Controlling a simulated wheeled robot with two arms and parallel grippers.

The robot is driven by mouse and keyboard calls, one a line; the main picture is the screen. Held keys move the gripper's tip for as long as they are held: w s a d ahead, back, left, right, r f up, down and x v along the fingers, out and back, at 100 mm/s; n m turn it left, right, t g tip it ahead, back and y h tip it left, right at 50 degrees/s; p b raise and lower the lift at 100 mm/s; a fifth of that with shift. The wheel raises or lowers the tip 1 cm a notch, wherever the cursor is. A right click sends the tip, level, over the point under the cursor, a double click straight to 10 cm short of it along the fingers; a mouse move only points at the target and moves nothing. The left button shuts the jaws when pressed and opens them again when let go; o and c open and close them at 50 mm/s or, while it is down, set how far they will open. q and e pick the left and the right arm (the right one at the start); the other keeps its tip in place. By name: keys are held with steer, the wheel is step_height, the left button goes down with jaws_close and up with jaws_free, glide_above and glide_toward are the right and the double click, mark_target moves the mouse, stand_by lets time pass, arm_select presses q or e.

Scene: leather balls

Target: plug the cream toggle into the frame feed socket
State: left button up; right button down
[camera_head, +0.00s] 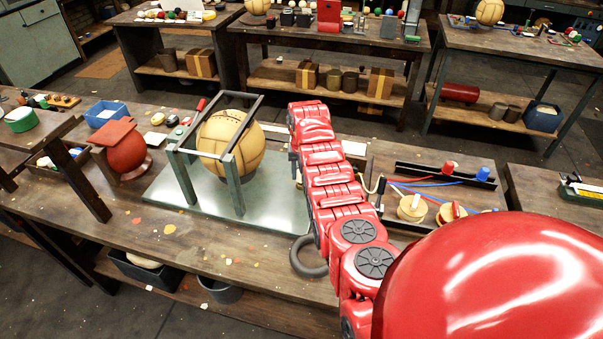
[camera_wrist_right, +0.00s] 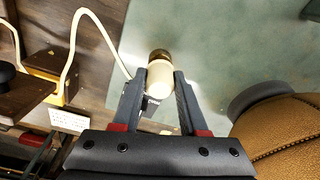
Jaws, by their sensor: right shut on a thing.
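In the right wrist view, my right gripper (camera_wrist_right: 160,88) is shut on the cream toggle (camera_wrist_right: 160,76), a short cream body with a brown end. A cream cable (camera_wrist_right: 97,22) loops from the left towards it. The toggle is above the green-grey plate (camera_wrist_right: 205,50); whether it touches anything below is unclear. In the head view, my right gripper (camera_head: 296,168) is beside the dark metal frame (camera_head: 234,185), to its right, and largely hidden by my red arm. The toggle is hidden there. I cannot make out the frame feed socket. My left gripper is not in view.
A tan leather ball (camera_head: 229,140) sits within the frame; it also shows in the right wrist view (camera_wrist_right: 290,135). A red rounded object (camera_head: 126,152) stands left. A board with coloured wires (camera_head: 430,182) lies right. The front left plate area (camera_head: 170,190) is clear.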

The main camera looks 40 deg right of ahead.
steer(key=shift+f+b, duration=0.5)
steer(key=shift+f, duration=0.05)
stand_by(0.4)
steer(key=shift+c, duration=1.8)
jaws_free()
steer(key=shift+r, duration=0.45)
steer(key=r+b, duration=0.1)
steer(key=r, duration=0.1)
steer(key=r+b, duration=0.1)
steer(key=r, duration=0.1)
steer(key=r+b, duration=0.1)
steer(key=r, duration=0.1)
steer(key=shift+s+a+r, duration=0.15)
steer(key=shift+s+r, duration=0.25)
step_height(320, 180, up, 10)
steer(key=s+p, duration=0.1)
steer(key=p, duration=0.2)
steer(key=shift+a+f, duration=0.2)
steer(key=shift+a, duration=0.1)
